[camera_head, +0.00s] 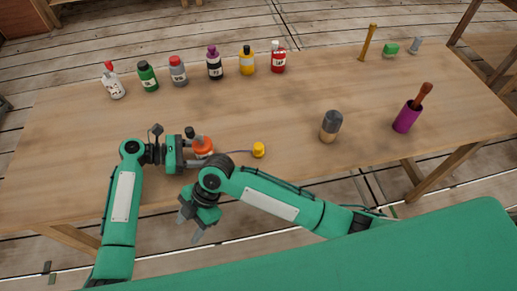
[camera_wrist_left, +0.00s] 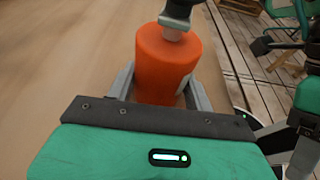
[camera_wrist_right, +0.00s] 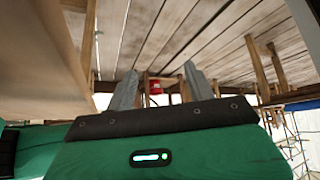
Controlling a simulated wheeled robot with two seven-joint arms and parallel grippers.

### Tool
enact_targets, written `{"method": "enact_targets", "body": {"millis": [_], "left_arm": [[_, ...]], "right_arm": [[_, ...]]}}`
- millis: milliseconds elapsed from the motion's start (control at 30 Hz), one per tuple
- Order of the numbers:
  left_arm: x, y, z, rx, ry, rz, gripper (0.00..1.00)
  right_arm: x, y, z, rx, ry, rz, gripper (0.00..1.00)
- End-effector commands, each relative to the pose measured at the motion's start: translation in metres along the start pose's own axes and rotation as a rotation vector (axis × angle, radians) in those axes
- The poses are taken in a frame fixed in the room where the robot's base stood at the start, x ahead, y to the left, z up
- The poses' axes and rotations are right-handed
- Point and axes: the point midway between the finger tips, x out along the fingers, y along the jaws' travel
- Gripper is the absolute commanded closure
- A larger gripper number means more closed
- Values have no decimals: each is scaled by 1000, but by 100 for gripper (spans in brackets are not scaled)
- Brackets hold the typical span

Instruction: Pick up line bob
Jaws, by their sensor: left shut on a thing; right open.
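The line bob appears to be the small yellow piece (camera_head: 259,150) on the table, with a thin purple line running left from it toward an orange bottle (camera_head: 203,148). My left gripper (camera_head: 190,153) is shut on the orange bottle, which stands upright; its dark top shows above. In the left wrist view the fingers (camera_wrist_left: 160,90) flank the orange bottle (camera_wrist_left: 166,65) on both sides. My right gripper (camera_head: 189,227) is open and empty, in front of the table's near edge, below and left of the yellow piece. In the right wrist view its fingers (camera_wrist_right: 160,90) are apart with nothing between them.
Several bottles line the table's back left, among them a green (camera_head: 148,77) and a yellow one (camera_head: 247,62). A grey-topped object (camera_head: 331,126) and a purple cup (camera_head: 405,120) stand to the right. The table (camera_head: 290,185) is bare around the yellow piece. My right forearm crosses the near edge.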

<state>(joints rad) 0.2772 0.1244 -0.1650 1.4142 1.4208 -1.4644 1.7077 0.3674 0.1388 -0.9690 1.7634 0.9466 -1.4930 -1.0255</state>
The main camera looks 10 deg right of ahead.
Motion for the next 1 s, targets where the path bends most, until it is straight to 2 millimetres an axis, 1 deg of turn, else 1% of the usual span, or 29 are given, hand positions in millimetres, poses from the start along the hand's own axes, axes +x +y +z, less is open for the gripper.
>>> {"method": "enact_targets", "body": {"millis": [33,133,200,267,367,400,467,500,600,700,800,867,933,1000], "left_arm": [[0,0,0,0,0,0,61],[0,0,0,0,0,0,61],[0,0,0,0,0,0,61],[0,0,0,0,0,0,61],[0,0,0,0,0,0,61],[0,0,0,0,0,0,61],[0,0,0,0,0,0,61],[0,0,0,0,0,0,61],[0,0,0,0,0,0,61],[0,0,0,0,0,0,61],[0,0,0,0,0,0,61],[0,0,0,0,0,0,61],[0,0,0,0,0,0,61],[0,0,0,0,0,0,61]], "right_arm": [[-17,3,-11,-94,-20,-4,46],[-46,3,-24,-266,-68,-30,46],[-66,4,-23,-357,-118,-50,46],[-85,7,-13,-407,-171,-66,46],[-122,18,21,-422,-283,-88,46],[-140,23,37,-411,-331,-94,46],[-168,31,61,-387,-401,-99,46],[-186,35,76,-367,-443,-103,46],[-228,42,105,-321,-530,-106,46],[-260,45,124,-284,-591,-109,46],[-281,47,135,-259,-627,-109,46],[-286,46,140,-251,-638,-110,46],[-285,46,145,-246,-643,-112,46],[-277,46,152,-245,-644,-113,46]]}}
